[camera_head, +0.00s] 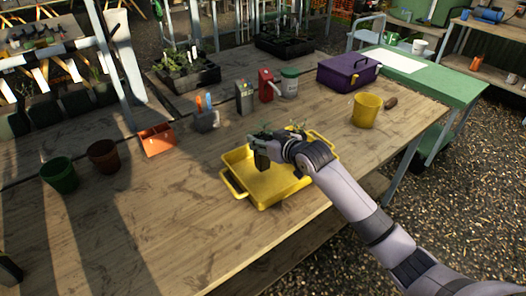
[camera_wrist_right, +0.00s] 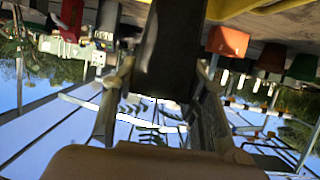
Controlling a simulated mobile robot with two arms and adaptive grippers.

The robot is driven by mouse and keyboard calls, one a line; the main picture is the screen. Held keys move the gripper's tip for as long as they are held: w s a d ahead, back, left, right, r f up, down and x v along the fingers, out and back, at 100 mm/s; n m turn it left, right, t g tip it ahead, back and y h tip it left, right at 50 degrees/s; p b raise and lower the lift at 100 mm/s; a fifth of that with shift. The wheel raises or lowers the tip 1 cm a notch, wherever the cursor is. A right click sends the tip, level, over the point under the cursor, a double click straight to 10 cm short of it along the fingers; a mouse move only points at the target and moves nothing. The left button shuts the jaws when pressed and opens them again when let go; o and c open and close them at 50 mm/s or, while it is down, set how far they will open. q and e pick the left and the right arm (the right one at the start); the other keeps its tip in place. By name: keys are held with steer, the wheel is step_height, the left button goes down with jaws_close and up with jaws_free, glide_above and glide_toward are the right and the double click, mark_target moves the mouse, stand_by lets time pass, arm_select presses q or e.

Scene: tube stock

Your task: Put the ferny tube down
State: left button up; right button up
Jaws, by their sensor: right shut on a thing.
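The ferny tube is a dark, narrow tube (camera_wrist_right: 172,45) with fine green fronds (camera_wrist_right: 150,125). My right gripper (camera_wrist_right: 165,95) is shut on it in the right wrist view, a finger on each side. In the head view, my right gripper (camera_head: 272,146) holds the dark tube (camera_head: 261,160) over the left part of the yellow tray (camera_head: 262,192). I cannot tell whether the tube touches the tray floor. A dark piece at the lower left edge (camera_head: 8,270) looks like my left gripper, mostly cut off.
More green leaves (camera_head: 297,128) show behind my right wrist. An orange pot (camera_head: 158,140), brown pot (camera_head: 103,156) and green pot (camera_head: 60,175) stand left. A yellow pot (camera_head: 366,110) and purple box (camera_head: 347,73) stand right.

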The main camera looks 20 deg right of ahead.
steer(key=shift+f, duration=2.25)
steer(key=shift+f, duration=0.2)
steer(key=o, duration=1.3)
steer(key=shift+c, duration=0.2)
steer(key=shift+r, duration=0.1)
steer(key=shift+s+d+r, duration=0.1)
steer(key=shift+s, duration=0.05)
steer(key=v, duration=1.1)
steer(key=shift+s+r, duration=0.2)
steer(key=shift+s, duration=0.15)
